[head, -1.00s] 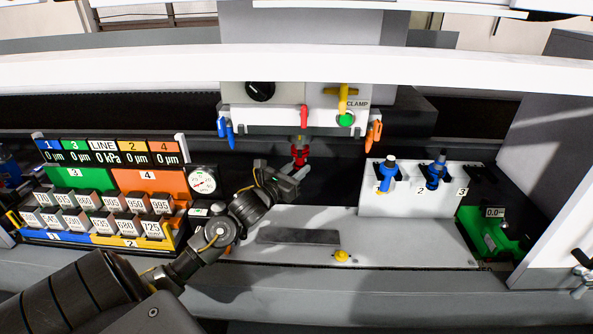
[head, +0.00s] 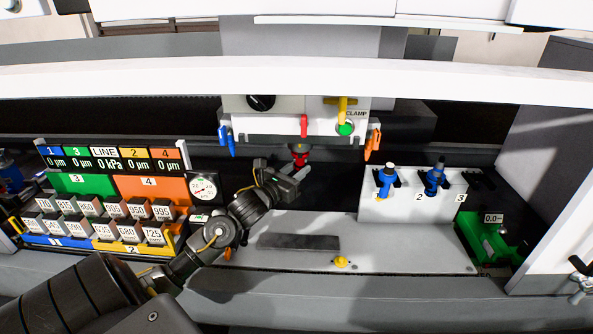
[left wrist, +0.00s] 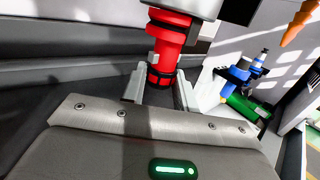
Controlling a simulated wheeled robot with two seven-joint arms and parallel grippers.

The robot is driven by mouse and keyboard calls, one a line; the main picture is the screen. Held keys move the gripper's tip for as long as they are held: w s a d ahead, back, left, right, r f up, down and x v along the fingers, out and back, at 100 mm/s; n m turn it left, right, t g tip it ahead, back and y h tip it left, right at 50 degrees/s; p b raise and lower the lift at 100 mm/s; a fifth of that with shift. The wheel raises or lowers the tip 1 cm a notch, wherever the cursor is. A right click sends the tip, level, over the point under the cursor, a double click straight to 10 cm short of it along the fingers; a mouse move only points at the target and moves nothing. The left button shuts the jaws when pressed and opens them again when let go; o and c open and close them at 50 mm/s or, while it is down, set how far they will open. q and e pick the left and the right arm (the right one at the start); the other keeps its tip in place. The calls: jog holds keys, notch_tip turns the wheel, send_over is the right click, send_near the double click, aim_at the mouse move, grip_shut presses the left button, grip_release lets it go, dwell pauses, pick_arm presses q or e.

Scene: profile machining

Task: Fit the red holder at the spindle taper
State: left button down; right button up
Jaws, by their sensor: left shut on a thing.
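The red holder (head: 300,156) is upright directly under the spindle head (head: 285,127), near a red tab on its front. Its top is hidden or up against the head's underside; I cannot tell how far it is seated. My left gripper (head: 297,173) is shut on the red holder's lower part, coming from below left. In the left wrist view the red holder (left wrist: 167,42) stands between the two pale fingers (left wrist: 160,88), its upper end meeting the block above. The spindle taper itself is hidden. My right gripper is not in view.
A white rack (head: 410,205) with two blue holders stands to the right, its slot 3 empty. A green fixture (head: 485,240) is further right. Labelled blocks and gauge panels (head: 110,190) fill the left. A yellow lever (head: 342,105) and green button (head: 345,128) are on the head.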

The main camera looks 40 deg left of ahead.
pick_arm(q)
jog(key=shift+r, duration=0.2)
jog(key=c, duration=1)
grip_release()
jog(key=shift+c, duration=0.2)
jog(key=shift+f, duration=0.15)
jog(key=shift+s, duration=0.15)
jog(key=s+b, duration=0.1)
jog(key=s, duration=0.2)
jog(key=s+b, duration=0.2)
jog(key=s, duration=0.2)
jog(key=s+b, duration=0.2)
jog(key=s, duration=0.1)
jog(key=shift+s+d+f, duration=0.15)
jog(key=shift+s+f, duration=0.15)
jog(key=shift+s, duration=0.05)
